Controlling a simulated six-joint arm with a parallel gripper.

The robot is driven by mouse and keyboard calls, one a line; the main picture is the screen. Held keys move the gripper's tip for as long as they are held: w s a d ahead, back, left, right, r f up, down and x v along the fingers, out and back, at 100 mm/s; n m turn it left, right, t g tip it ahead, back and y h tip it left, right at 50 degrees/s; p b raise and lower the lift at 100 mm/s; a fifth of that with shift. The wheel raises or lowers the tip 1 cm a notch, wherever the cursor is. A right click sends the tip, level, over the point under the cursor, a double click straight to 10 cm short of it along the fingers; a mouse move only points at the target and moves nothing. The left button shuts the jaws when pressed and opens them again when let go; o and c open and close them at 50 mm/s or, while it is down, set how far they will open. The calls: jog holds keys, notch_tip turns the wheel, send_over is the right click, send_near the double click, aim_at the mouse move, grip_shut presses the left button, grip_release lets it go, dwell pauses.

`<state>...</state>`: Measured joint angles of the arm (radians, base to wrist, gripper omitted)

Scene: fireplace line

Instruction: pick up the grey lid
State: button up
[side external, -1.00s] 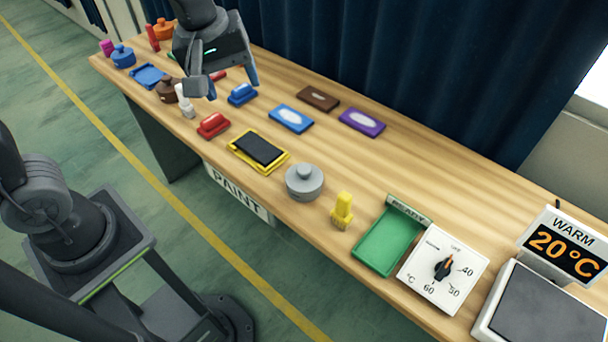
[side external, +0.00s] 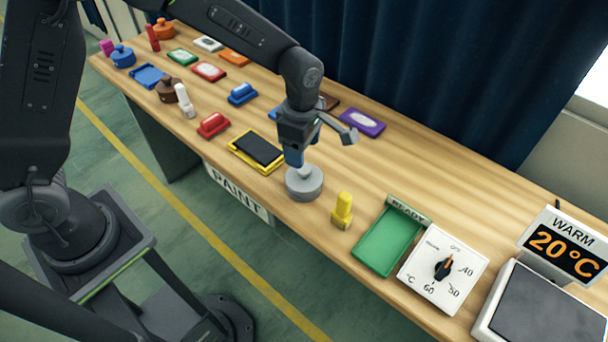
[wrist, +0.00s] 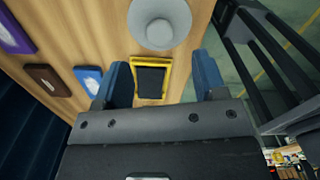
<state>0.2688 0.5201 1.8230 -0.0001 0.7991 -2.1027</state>
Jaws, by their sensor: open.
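The grey lid (side external: 304,186) is a round disc with a knob on top, lying flat near the front edge of the wooden table. It also shows in the wrist view (wrist: 160,24) at the top, beyond the fingertips. My gripper (side external: 294,160) points down just above the lid in the side view, its blue finger partly covering the knob. In the wrist view my open gripper (wrist: 162,68) has a finger on each side, with nothing held between them. The side view does not show whether a finger touches the knob.
A yellow-framed black pad (side external: 257,151) lies left of the lid. A yellow stamp-like piece (side external: 342,211) stands to its right, then a green tray (side external: 387,243) and a dial box (side external: 443,268). A purple item (side external: 362,122) lies behind. The table's front edge is close.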

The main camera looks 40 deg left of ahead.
aim_at(304, 174)
jog(key=shift+f, duration=3.45)
jog(key=shift+c, duration=0.4)
jog(key=c, duration=0.9)
jog(key=shift+r, duration=0.2)
jog(key=shift+c, duration=0.3)
